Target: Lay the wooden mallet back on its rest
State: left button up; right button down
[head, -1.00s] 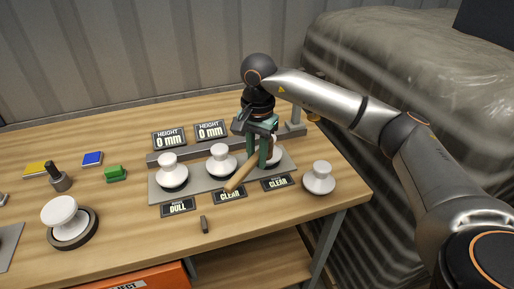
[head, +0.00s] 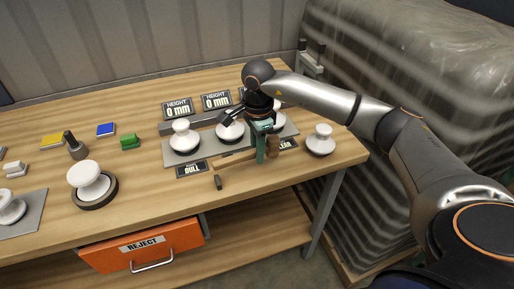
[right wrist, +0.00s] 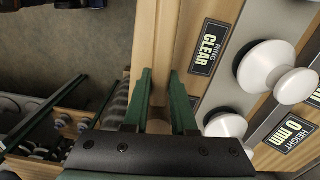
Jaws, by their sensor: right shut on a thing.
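The wooden mallet (head: 236,159) is in my right gripper (head: 263,157). A small dark upright piece (head: 218,183) stands near the table's front edge, below the handle's left end. I cannot tell whether it is the mallet's rest. My left gripper is not in view.
White insulators stand on the grey plate (head: 208,157) behind the mallet, and one loose insulator (head: 320,141) is to its right. Another insulator (head: 86,180) sits on a dark round base at left. An orange reject drawer (head: 143,247) is below. Front tabletop is mostly clear.

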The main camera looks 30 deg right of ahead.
aim_at(258, 173)
jog(key=shift+f+b, duration=1.65)
jog(key=shift+f, duration=0.9)
jog(key=c, duration=0.6)
grip_release()
jog(key=shift+c, duration=0.2)
jog(key=shift+r, duration=0.1)
notch_tip(258, 173, up, 12)
jog(key=shift+r+b, duration=0.2)
jog(key=shift+b, duration=0.25)
jog(key=shift+s, duration=0.1)
